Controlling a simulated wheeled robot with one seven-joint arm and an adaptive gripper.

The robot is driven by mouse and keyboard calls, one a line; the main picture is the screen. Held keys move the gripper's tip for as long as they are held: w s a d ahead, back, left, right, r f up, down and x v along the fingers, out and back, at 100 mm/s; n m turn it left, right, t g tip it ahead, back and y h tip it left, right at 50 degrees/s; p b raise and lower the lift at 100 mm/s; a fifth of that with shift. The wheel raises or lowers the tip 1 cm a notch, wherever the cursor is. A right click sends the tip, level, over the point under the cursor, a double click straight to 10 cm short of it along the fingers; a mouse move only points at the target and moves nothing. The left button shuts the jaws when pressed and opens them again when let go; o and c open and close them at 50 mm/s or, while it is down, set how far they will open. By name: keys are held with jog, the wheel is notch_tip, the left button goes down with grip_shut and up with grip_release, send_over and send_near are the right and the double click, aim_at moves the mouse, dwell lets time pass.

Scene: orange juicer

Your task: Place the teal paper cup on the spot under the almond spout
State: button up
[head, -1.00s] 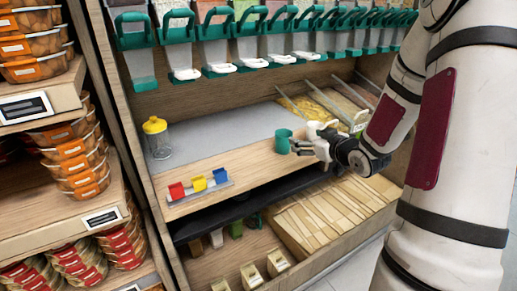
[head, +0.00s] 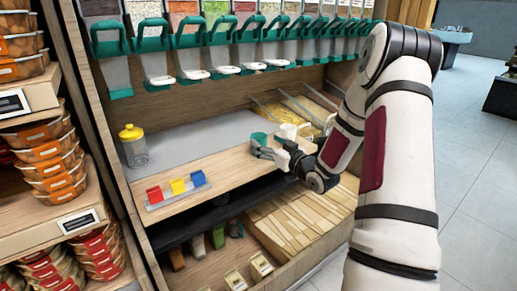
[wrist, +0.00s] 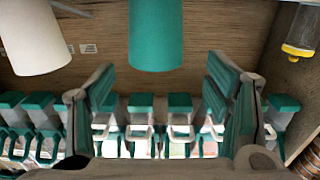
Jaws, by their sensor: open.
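The teal paper cup (head: 259,139) stands on the wooden counter in the head view, near its front right. In the wrist view, the teal cup (wrist: 156,35) is at the top middle, lined up with the gap between my fingers. My gripper (head: 264,151) is open close to the cup, its fingers partly covering the cup's lower part. In the wrist view, my gripper (wrist: 160,72) shows both fingers spread wide, with nothing held. A row of dispenser spouts (head: 193,75) hangs above; their labels are unreadable, so I cannot tell which is almond.
A white cup (head: 288,131) stands just right of the teal cup. A jar with a yellow lid (head: 132,145) stands at the counter's left. A holder with red, yellow and blue pieces (head: 177,190) is at the front edge. The grey surface (head: 195,137) below the spouts is clear.

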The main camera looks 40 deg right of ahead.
jog(key=shift+w+d+f+b, duration=0.15)
jog(key=shift+w+b, duration=0.7)
jog(key=shift+w, duration=1.9)
jog(key=c, duration=0.9)
